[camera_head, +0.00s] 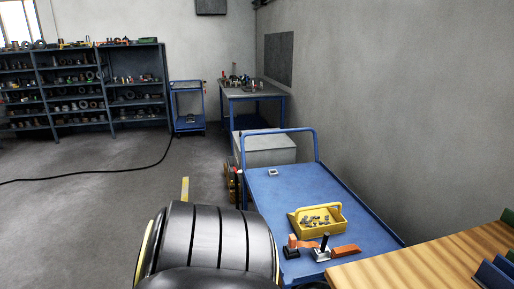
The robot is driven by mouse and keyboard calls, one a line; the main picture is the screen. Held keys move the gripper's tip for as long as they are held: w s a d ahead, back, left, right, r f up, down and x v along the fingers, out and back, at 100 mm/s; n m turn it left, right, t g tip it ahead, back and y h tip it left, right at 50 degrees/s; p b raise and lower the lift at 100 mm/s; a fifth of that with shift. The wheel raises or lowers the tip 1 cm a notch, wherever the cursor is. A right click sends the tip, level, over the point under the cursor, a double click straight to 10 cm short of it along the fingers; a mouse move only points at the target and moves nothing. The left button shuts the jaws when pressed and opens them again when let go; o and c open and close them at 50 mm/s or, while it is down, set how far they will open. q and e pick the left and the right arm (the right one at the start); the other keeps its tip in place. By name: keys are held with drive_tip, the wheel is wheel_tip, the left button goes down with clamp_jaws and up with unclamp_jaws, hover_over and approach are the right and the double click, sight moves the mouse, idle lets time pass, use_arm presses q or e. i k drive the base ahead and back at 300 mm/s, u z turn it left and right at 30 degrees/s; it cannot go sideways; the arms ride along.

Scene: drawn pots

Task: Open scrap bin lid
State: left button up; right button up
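A light grey box with a flat top (268,143) stands on the floor just behind the blue cart, near the right wall. It may be the scrap bin; I see no label on it. Its top looks shut. The cart's handle crosses in front of it and its lower front is partly hidden. Neither of my grippers is in view.
The blue cart (285,187) carries a yellow tote (318,219) of small parts and orange-handled tools (344,251). A wooden bench (430,267) is at the lower right. A workbench (252,91) and blue shelves (80,85) stand behind. A black cable (90,177) crosses open floor.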

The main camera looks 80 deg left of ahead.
sight(264, 142)
drive_tip(key=u, duration=2.65)
